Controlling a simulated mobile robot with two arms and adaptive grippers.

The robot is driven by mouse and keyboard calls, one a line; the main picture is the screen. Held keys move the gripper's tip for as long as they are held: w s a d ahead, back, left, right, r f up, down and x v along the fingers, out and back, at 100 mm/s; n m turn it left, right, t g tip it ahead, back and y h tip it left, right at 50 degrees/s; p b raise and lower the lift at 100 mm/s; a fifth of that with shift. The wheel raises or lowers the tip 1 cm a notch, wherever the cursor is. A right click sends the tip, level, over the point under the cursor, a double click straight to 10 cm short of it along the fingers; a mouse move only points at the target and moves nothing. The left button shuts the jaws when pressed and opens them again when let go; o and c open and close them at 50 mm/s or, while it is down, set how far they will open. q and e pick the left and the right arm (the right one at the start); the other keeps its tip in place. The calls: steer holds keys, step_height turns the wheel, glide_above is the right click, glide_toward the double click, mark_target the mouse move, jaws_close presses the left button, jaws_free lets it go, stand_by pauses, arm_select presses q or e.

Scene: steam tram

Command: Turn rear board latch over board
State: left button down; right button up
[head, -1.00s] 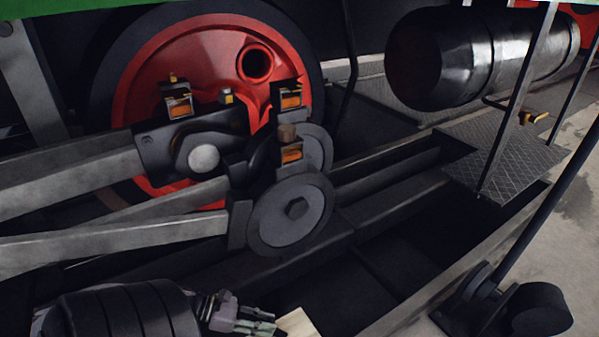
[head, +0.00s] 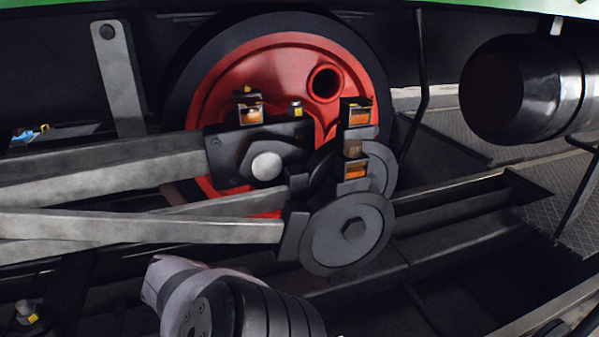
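I cannot make out the rear board or its latch in the head view. A dark arm link of mine with a pale joint cover comes up at the bottom middle, in front of the running gear. Its gripper is outside the picture. The other gripper does not show either, so I cannot see whether either one is open or shut.
A red wheel (head: 230,83) stands behind grey rods (head: 130,233) and a round dark crank disc (head: 335,240). A black cylinder (head: 515,90) hangs at upper right. A chequered plate (head: 570,205) lies at right.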

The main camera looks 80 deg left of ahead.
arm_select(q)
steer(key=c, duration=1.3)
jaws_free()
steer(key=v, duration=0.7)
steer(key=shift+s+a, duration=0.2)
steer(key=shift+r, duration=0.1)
